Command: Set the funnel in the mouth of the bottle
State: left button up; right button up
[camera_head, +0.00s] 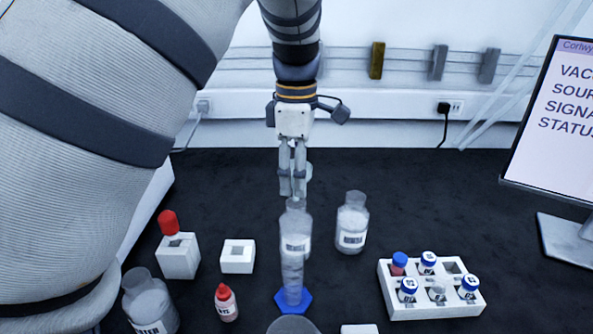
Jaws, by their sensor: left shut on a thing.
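My left gripper (292,190) points straight down over the middle of the table, its fingers close together on a small pale, translucent thing. An edge of this thing, seemingly the funnel (309,172), shows at the right of the fingers; the rest is hidden. Just below the fingertips stands a clear labelled bottle (296,228), upright. I cannot tell whether the held thing touches its mouth. A second clear labelled bottle (351,224) stands to its right, and another (149,304) at the front left. My right gripper is not in view.
A clear cylinder with a blue foot (293,301) stands in front of the middle bottle. A white vial rack (436,303) is at right, a monitor (556,125) beyond it. A red-capped holder (177,256), white block (238,257) and small red bottle (226,303) are at left.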

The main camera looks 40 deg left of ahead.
pick_arm(q)
jog(key=shift+f, duration=0.15)
jog(key=shift+f, duration=1.15)
jog(key=shift+f, duration=0.1)
jog(key=shift+f, duration=0.55)
jog(key=o, duration=1.1)
jog(key=shift+o, duration=0.4)
jog(key=o, duration=0.3)
